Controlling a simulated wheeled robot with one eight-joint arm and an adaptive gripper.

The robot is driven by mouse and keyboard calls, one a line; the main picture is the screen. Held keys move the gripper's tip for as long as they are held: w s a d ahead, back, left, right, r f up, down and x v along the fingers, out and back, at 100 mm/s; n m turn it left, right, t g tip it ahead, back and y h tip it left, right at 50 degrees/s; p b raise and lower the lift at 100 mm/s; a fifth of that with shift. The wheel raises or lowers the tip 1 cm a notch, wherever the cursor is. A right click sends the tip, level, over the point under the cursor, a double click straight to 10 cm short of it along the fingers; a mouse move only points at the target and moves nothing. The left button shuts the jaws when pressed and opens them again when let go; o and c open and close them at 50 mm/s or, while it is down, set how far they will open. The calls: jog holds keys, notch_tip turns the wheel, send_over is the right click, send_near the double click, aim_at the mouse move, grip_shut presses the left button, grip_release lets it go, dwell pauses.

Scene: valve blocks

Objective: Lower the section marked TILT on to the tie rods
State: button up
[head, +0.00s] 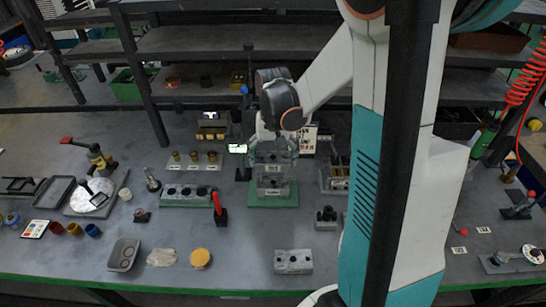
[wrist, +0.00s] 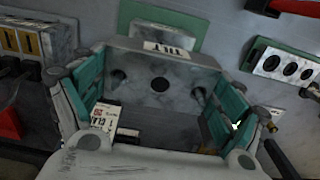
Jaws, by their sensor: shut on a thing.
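The grey metal section marked TILT (wrist: 175,68) is between the teal-padded fingers of my gripper (wrist: 155,92) in the wrist view. Its face shows a dark middle hole and a smaller hole or rod on each side. In the head view my gripper (head: 272,146) is shut on a grey labelled section (head: 273,168) above the green base plate (head: 273,201). A lower grey block (head: 273,188) stands on that plate. I cannot tell whether the held section touches the lower block. The tie rods are mostly hidden by the section and my gripper.
Left of the stack is another grey block with dark holes on a green plate (head: 186,204), with a red-handled tool (head: 218,203) between. A grey block with slots (head: 335,180) stands close on the right. A small lit display (head: 238,148) is just left of my gripper.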

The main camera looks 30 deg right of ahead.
aim_at(273, 157)
jog(key=shift+f+b, duration=2.7)
jog(key=shift+f, duration=0.7)
jog(key=o, duration=1.2)
jog(key=shift+r, duration=0.1)
notch_tip(273, 157, up, 12)
jog(key=shift+f, duration=0.1)
jog(key=shift+a, duration=0.1)
jog(key=a+r+n+t, duration=0.3)
jog(key=a+r, duration=0.2)
jog(key=a, duration=0.6)
jog(key=s+a+n+t, duration=0.1)
jog(key=s, duration=0.3)
jog(key=s+a+n+t, duration=0.1)
jog(key=s, duration=0.3)
jog(key=s+a+n+t, duration=0.1)
jog(key=s+t, duration=0.1)
jog(key=s, duration=0.3)
jog(key=shift+f+n, duration=0.3)
jog(key=shift+n, duration=0.1)
